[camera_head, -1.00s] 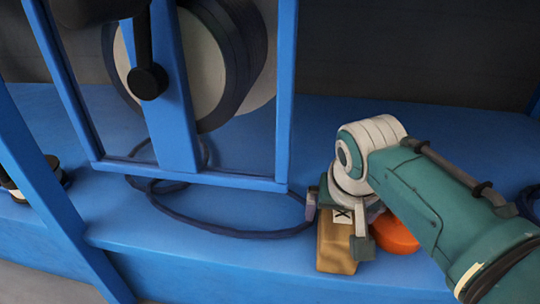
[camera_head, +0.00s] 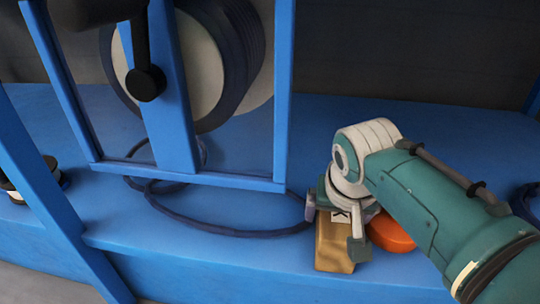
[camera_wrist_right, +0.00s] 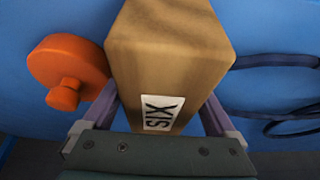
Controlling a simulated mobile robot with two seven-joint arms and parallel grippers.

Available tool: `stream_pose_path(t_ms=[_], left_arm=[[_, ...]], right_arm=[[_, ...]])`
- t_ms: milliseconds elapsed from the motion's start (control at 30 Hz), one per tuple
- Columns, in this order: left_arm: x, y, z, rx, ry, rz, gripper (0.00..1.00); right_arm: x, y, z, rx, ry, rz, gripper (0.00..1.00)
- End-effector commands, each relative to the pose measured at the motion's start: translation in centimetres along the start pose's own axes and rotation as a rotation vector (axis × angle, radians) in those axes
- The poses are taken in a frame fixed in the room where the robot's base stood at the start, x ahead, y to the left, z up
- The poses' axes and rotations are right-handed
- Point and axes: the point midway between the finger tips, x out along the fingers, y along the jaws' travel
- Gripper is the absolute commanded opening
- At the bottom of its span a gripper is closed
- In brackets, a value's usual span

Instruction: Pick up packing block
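The packing block (camera_head: 334,252) is a tan, wood-like block with a white label, on the blue shelf near its front edge. In the right wrist view the block (camera_wrist_right: 165,50) fills the upper middle, and its label reads "SIX". My right gripper (camera_head: 335,231) is over the block with one finger on each side of it. In the wrist view its fingers (camera_wrist_right: 163,112) flank the block, with small gaps visible near their bases; contact farther along is hidden. My left gripper is not in view.
An orange round part with a knob (camera_wrist_right: 65,72) sits close beside the block. A dark cable (camera_head: 215,227) loops on the shelf left of it. A blue frame (camera_head: 283,100) stands before a large flanged cylinder (camera_head: 250,55). The shelf behind my right arm is mostly clear.

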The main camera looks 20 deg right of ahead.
Motion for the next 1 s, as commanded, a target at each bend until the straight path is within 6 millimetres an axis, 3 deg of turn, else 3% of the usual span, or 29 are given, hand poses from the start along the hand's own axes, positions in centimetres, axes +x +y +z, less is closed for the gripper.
stream_pose_path(t_ms=[67,800,1000], left_arm=[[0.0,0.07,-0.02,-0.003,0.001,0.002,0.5],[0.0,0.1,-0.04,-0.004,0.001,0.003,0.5],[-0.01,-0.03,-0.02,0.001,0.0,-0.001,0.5]], right_arm=[[0.0,0.0,-0.01,0.0,0.0,0.0,0.82],[-0.01,-0.02,0.0,0.0,0.0,0.0,0.0],[-0.06,-0.04,-0.09,0.0,0.002,-0.001,0.0]])
